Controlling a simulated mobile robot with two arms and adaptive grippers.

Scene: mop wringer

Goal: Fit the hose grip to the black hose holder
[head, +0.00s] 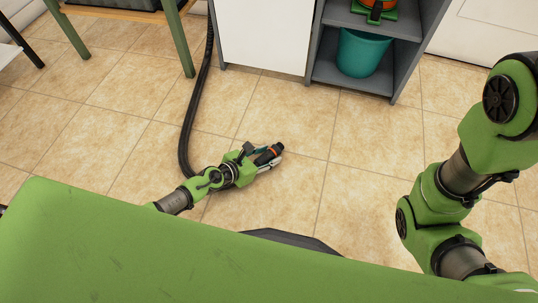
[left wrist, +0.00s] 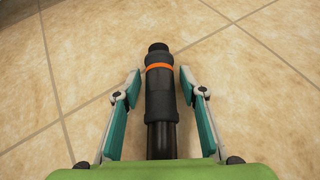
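The hose grip (left wrist: 160,97) is a black cylinder with an orange ring, low over the tiled floor. In the head view the hose grip (head: 268,155) shows at the end of my left arm. My left gripper (head: 265,159) is around it. In the left wrist view the fingers of my left gripper (left wrist: 163,88) stand on both sides of the grip, with a gap visible on each side. The black corrugated hose (head: 187,125) runs down from beside the white cabinet toward my left gripper. I cannot make out the black hose holder. My right gripper is out of view.
A white cabinet (head: 265,35) and a grey shelf unit (head: 398,70) with a teal bucket (head: 362,53) stand at the back. A table with green legs (head: 68,30) is at the upper left. The tiled floor (head: 350,190) between is mostly clear.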

